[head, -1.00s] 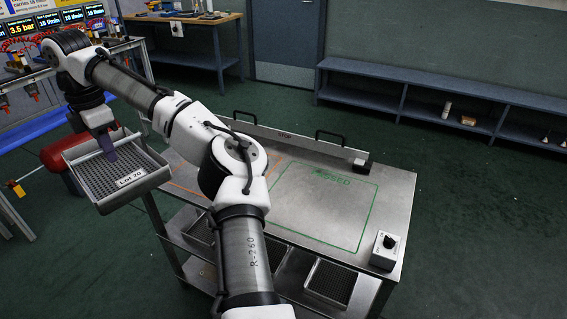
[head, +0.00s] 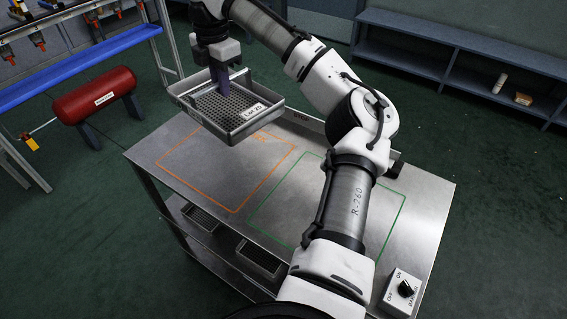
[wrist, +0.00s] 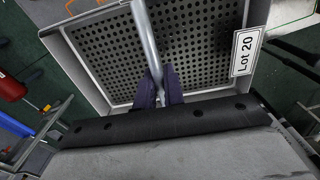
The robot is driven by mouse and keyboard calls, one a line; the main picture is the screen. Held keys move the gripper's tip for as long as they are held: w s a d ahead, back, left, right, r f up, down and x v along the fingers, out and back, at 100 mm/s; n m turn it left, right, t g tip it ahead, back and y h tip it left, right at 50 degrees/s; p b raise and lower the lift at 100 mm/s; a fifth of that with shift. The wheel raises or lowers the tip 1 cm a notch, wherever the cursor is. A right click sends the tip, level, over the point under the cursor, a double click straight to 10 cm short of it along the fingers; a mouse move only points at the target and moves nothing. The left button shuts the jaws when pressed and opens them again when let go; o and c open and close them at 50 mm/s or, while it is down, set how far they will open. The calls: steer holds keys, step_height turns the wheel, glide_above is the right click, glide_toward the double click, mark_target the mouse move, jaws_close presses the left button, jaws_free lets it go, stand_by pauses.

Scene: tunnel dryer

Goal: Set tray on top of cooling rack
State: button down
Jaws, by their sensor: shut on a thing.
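The grey perforated tray (head: 255,128), labelled "Lot 20", hangs roughly level above the far left part of a steel rack (head: 285,205), which I take for the cooling rack. A gap seems to show between them. My gripper (head: 222,84) points down into the tray, its purple fingers shut. In the wrist view, my gripper (wrist: 160,90) is shut on a grey bar (wrist: 146,40) that runs across the tray (wrist: 85,55). The rack's flat top carries an orange outline (head: 180,153) and a green outline (head: 400,215). The tray hides part of the orange outline's far side.
Trays (head: 258,258) sit on the shelf below. A red tank (head: 95,97) and a blue rail (head: 75,72) are at the left. A low bench (head: 450,62) lines the back wall.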

steer(key=n+p, duration=0.1)
steer(key=n, duration=0.1)
glide_above(273, 178)
steer(key=shift+w+a+f, duration=0.1)
steer(key=shift+f, duration=0.35)
steer(key=shift+f+p, duration=1)
steer(key=shift+f, duration=8.95)
steer(key=c, duration=1.9)
jaws_free()
steer(key=shift+f, duration=0.2)
steer(key=shift+c, duration=0.2)
steer(key=o, duration=0.4)
steer(key=shift+o, duration=0.2)
steer(key=shift+r, duration=0.1)
step_height(273, 178, up, 12)
steer(key=b, duration=0.2)
